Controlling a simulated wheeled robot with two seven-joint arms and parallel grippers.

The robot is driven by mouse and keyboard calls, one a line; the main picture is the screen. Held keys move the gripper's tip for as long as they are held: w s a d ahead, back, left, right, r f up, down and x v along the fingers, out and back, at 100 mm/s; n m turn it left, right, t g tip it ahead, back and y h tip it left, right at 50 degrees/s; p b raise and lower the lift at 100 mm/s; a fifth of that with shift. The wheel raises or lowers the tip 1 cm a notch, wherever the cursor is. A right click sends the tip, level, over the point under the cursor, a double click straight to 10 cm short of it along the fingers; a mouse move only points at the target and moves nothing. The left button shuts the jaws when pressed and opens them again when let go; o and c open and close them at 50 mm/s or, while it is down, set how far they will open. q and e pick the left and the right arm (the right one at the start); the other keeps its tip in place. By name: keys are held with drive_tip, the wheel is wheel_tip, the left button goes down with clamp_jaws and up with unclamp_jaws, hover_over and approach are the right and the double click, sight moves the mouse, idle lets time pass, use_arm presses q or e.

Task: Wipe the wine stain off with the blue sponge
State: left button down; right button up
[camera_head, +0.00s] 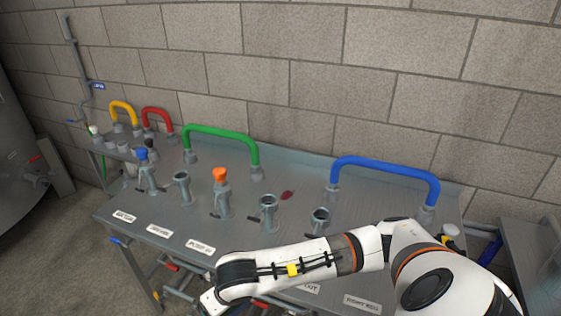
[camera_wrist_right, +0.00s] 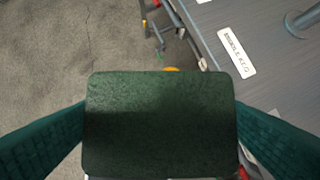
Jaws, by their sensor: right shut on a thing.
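A small dark red wine stain (camera_head: 287,195) lies on the grey metal table top (camera_head: 300,175), between the green pipe and the blue pipe. In the right wrist view my right gripper (camera_wrist_right: 160,112) is shut on a dark green, block-shaped sponge (camera_wrist_right: 160,125); it looks green here, not blue. In that view the sponge is over the floor, beside the table's labelled edge. In the head view my right arm reaches across the table's front, and its hand is at the bottom edge, apart from the stain. My left gripper is not in view.
Several upright grey pipe stubs stand along the table, one with an orange cap (camera_head: 220,174) and one with a blue cap (camera_head: 142,153). Green (camera_head: 220,132), blue (camera_head: 385,166), red (camera_head: 157,111) and yellow (camera_head: 124,105) pipe bends stand behind. A block wall closes the back.

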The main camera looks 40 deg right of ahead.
wheel_tip(320, 180, up, 4)
drive_tip(key=p, duration=0.3)
drive_tip(key=shift+w+a+r, duration=0.15)
drive_tip(key=shift+w+f+b, duration=0.1)
drive_tip(key=shift+f+b, duration=0.2)
drive_tip(key=shift+b, duration=0.05)
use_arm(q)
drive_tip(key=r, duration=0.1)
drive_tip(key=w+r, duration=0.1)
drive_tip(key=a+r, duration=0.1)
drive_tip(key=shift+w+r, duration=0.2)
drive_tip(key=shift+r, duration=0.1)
